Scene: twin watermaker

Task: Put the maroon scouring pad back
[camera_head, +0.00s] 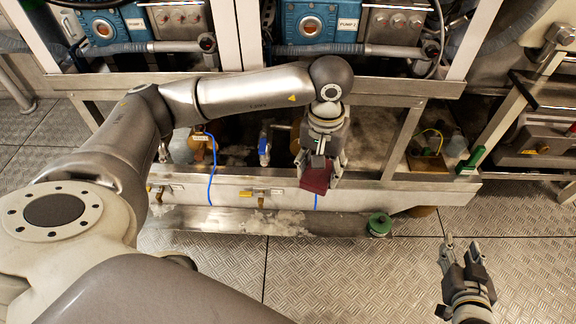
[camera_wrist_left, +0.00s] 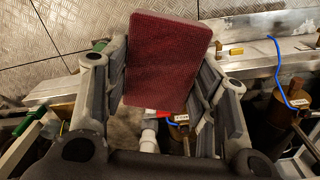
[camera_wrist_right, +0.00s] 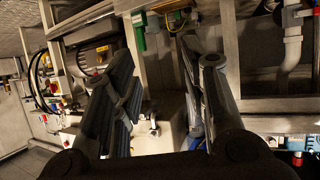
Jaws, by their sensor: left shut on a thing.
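The maroon scouring pad (camera_head: 317,177) is a flat rectangular pad held in my left gripper (camera_head: 322,165), in front of the low metal frame under the pumps. In the left wrist view the pad (camera_wrist_left: 165,62) sits between the two fingers of the left gripper (camera_wrist_left: 168,85), its broad face toward the camera. The left gripper is shut on it. The pad is above the frame's front ledge; I cannot tell if it touches anything. My right gripper (camera_head: 462,256) is at the lower right over the floor. Its fingers are apart and empty in the right wrist view (camera_wrist_right: 160,75).
A metal ledge (camera_head: 390,192) runs along the frame's front, with blue cords and small valves. A wooden tray (camera_head: 428,161) and a green block (camera_head: 471,160) are to the right. The chequered floor (camera_head: 340,275) in front is clear.

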